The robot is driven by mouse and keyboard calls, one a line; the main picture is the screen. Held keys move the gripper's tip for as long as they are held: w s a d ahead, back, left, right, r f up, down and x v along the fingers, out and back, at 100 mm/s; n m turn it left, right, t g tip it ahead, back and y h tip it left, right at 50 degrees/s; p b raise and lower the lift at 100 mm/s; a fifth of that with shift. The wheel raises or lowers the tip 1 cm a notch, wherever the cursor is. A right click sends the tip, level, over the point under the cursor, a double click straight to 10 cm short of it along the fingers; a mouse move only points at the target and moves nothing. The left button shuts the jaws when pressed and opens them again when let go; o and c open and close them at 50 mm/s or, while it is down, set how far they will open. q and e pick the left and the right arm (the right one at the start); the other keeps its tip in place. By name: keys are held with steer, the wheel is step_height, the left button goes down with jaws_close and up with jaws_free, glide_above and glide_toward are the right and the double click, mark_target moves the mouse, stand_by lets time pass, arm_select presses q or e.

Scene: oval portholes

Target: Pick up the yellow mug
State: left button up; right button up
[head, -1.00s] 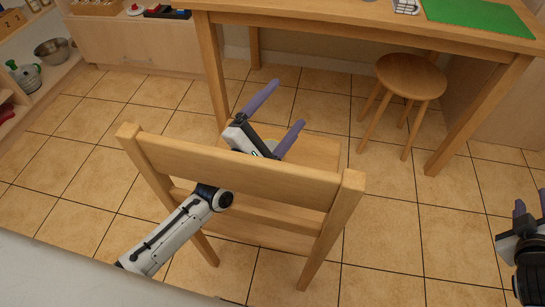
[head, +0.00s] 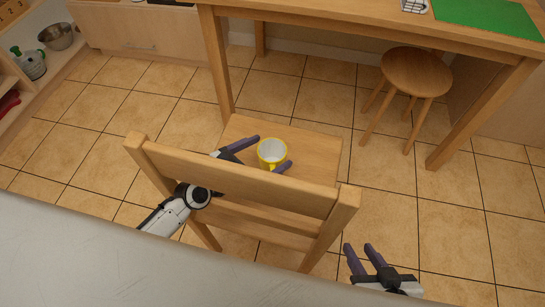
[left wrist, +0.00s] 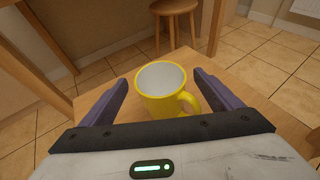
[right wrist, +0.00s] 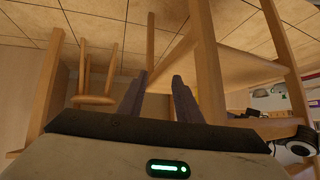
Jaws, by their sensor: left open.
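The yellow mug (head: 272,154), white inside, stands upright on the seat of a wooden chair (head: 310,141). My left gripper (head: 270,154) reaches over the chair back, low above the seat, with its fingers open on either side of the mug. In the left wrist view the mug (left wrist: 166,90) sits between the two spread fingers, its handle turned toward the lower right. I cannot tell whether either finger touches it. My right gripper (head: 361,250) is to the right of the chair, its two fingers parallel with a gap between them and nothing held.
The chair back (head: 235,177) stands between my body and the mug. A wooden table (head: 360,18) with a green mat (head: 490,15) is behind the chair. A round stool (head: 416,72) stands at the right. Open tiled floor lies around the chair.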

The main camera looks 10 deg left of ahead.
mark_target(280, 146)
arm_select(q)
steer(key=b+x, duration=0.2)
steer(key=x, duration=0.4)
steer(key=shift+d, duration=0.1)
steer(key=c, duration=1.3)
steer(key=shift+r, duration=0.15)
steer(key=shift+c, duration=0.3)
